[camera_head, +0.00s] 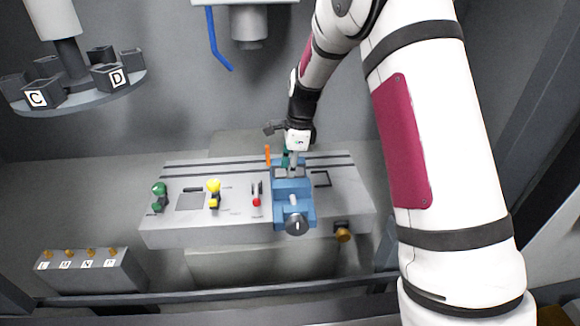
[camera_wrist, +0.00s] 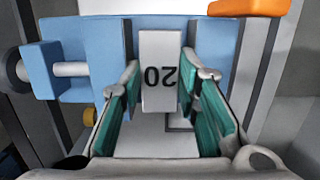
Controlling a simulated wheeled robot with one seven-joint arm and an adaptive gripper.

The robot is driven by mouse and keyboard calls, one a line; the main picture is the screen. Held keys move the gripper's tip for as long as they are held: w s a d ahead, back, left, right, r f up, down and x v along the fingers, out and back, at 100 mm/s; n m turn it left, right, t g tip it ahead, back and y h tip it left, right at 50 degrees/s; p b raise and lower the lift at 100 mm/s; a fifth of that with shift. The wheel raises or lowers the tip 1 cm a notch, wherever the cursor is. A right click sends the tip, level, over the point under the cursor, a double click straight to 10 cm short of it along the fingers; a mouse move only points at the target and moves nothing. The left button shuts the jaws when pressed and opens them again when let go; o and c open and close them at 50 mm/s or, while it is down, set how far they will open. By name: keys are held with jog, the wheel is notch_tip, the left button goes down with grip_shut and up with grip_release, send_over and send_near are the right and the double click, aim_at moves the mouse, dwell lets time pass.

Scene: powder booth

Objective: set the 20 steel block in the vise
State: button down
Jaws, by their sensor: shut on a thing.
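The steel block (camera_wrist: 160,72) is light grey and marked 20, which reads upside down in the wrist view. My gripper (camera_wrist: 160,78), with teal pads, is shut on it from both sides. In the head view my gripper (camera_head: 292,163) points down at the back part of the blue vise (camera_head: 291,190). In the wrist view the blue vise (camera_wrist: 95,45) lies around the block's far end, its screw on the left. I cannot tell whether the block rests on the vise bed or hangs just above it. The fingers hide part of the jaws.
The vise stands on a grey slotted table (camera_head: 240,228). An orange upright piece (camera_head: 267,153) stands close behind the vise. Green (camera_head: 159,190) and yellow (camera_head: 214,188) knobs and a red-tipped lever (camera_head: 257,198) lie left. A round rack (camera_head: 80,92) hangs upper left.

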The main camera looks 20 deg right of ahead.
aim_at(297, 172)
jog(key=shift+s+f, duration=0.2)
jog(key=shift+f, duration=0.25)
jog(key=shift+s+f, duration=0.1)
jog(key=shift+f, duration=0.55)
jog(key=shift+d, duration=0.1)
jog(key=c, duration=1.2)
grip_release()
jog(key=shift+b, duration=0.3)
jog(key=shift+o, duration=0.4)
notch_tip(297, 172, up, 14)
jog(key=d, duration=0.1)
jog(key=shift+d, duration=0.3)
